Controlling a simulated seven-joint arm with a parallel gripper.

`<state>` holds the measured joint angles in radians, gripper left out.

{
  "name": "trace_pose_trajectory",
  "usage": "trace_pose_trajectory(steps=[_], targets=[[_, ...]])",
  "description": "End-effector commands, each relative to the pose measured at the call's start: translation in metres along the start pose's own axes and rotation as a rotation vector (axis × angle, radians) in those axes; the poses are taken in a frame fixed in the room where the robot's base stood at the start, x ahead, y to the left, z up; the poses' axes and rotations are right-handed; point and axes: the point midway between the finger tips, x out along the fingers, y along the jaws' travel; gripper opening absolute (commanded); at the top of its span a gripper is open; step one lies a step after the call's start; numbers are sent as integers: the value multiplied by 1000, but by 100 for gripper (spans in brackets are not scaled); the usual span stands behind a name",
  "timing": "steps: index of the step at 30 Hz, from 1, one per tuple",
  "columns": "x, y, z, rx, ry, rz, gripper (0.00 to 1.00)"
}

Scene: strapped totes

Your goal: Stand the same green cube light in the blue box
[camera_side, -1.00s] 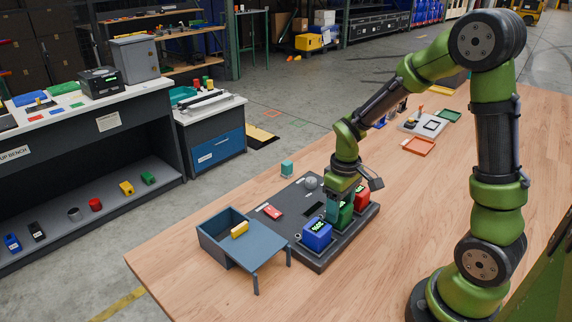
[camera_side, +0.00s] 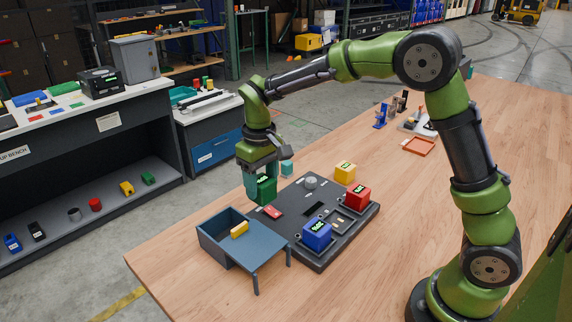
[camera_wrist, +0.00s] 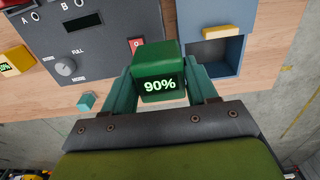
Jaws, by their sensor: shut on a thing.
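My gripper (camera_side: 262,184) is shut on the green cube light (camera_side: 265,191) and holds it in the air beyond the left part of the dark board. In the wrist view the green cube light (camera_wrist: 159,72) sits between the two fingers (camera_wrist: 160,88) and its display reads 90%. The blue box (camera_wrist: 226,63) also shows at the upper right of the wrist view.
The dark board (camera_side: 322,256) carries a blue cube (camera_side: 317,235), a red cube (camera_side: 357,196), a red switch (camera_side: 272,212) and a grey knob (camera_side: 311,182). A yellow cube (camera_side: 345,172) stands behind the board. A small teal block (camera_side: 287,167) stands beyond it.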

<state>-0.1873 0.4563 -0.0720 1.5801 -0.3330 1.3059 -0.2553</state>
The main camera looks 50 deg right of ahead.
Motion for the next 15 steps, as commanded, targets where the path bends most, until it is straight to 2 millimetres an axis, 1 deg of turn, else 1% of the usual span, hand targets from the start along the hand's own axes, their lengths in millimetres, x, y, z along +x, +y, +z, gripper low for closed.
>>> trace_pose_trajectory(steps=[1, 3, 6, 10, 15], targets=[[5, -20, -10, -8, 0, 1, 18], [10, -41, -19, -6, 0, 0, 18], [15, -64, -27, -5, 2, 0, 18], [19, -80, -32, -3, 2, -1, 18], [24, -86, -34, 0, 3, -2, 18]])
